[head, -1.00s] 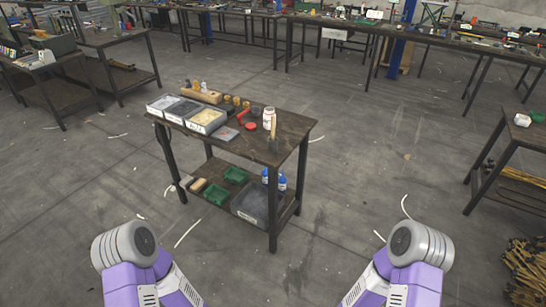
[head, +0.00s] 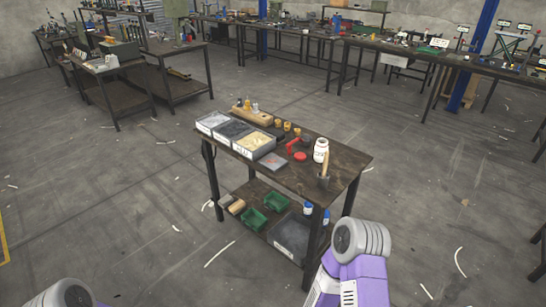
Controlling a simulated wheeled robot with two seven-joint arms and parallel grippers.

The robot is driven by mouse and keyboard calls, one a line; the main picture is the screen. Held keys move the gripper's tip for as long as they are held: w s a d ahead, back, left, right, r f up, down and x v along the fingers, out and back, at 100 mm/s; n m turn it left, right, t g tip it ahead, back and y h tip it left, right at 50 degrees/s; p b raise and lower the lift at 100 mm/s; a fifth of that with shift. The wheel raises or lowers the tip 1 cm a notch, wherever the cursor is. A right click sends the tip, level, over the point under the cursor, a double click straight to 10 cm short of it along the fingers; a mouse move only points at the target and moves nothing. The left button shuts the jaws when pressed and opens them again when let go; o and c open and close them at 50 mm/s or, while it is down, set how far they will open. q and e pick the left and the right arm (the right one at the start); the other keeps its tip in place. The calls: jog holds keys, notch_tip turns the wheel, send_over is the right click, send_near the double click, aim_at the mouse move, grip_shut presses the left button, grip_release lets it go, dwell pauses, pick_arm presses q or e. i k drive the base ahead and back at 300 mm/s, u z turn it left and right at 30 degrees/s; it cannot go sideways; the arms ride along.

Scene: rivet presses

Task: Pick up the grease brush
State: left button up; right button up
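A brush with a light wooden handle (head: 325,161) stands upright near the right end of the dark wooden cart top (head: 346,161). It looks like the grease brush. Its lower end is dark, and I cannot tell whether that is bristles or a small holder. A white jar (head: 321,149) stands just behind it. Purple and grey parts of my two arms show at the bottom of the head view. Neither gripper is in the picture.
Three shallow bins (head: 258,148), a red tool (head: 295,145), a red lid (head: 300,156) and small yellow-topped items share the cart top. Green trays (head: 251,218) and a grey bin (head: 291,236) sit on the lower shelf. Floor around the cart is open. Workbenches line the back.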

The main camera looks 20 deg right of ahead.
aim_at(326, 159)
jog(key=u, duration=0.1)
jog(key=i, duration=1)
jog(key=z, duration=0.35)
